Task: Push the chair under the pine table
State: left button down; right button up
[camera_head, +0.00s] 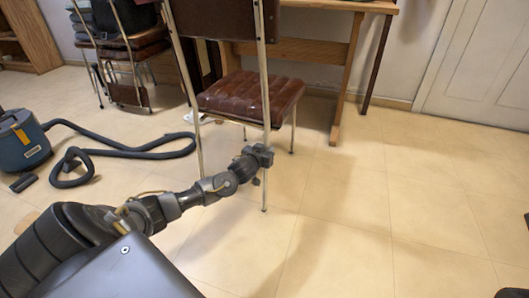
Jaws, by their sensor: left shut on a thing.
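The chair (250,97) stands in the middle with its back toward me. It has a brown padded seat and thin metal legs. The pine table (345,85) stands just beyond it, against the wall, with its wooden leg and rail showing to the right of the chair. The chair's seat is in front of the table, and its backrest hides part of the table. My left gripper (264,154) is shut on the chair's right rear metal leg, below the seat. My right gripper is not in view.
A blue vacuum cleaner (22,140) with a black hose (130,152) lies on the floor at left. Another chair (130,60), loaded with stacked items, stands at the back left. A white door (480,75) is at back right.

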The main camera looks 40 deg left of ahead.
pick_arm(q)
jog(key=shift+w+a+r+b, duration=0.15)
jog(key=shift+w+a, duration=0.15)
jog(key=shift+w, duration=0.25)
jog(key=shift+w+a+b, duration=0.1)
jog(key=shift+w+a, duration=0.2)
jog(key=shift+w, duration=0.2)
jog(key=shift+w+a+r+b, duration=0.15)
jog(key=shift+w+a, duration=0.15)
jog(key=shift+w, duration=0.4)
jog(key=shift+w+a+b, duration=0.3)
jog(key=shift+w+b, duration=0.1)
jog(key=shift+w, duration=0.4)
jog(key=shift+w+a+b, duration=0.25)
jog(key=shift+w+b, duration=0.2)
jog(key=shift+w, duration=0.35)
jog(key=shift+w+a+b, duration=0.3)
jog(key=shift+w+b, duration=0.1)
jog(key=shift+w, duration=0.4)
jog(key=b+x, duration=0.4)
jog(key=x, duration=0.1)
jog(key=shift+w+a+r+b, duration=0.1)
jog(key=shift+a+r+b, duration=0.1)
jog(key=shift+r+b, duration=0.15)
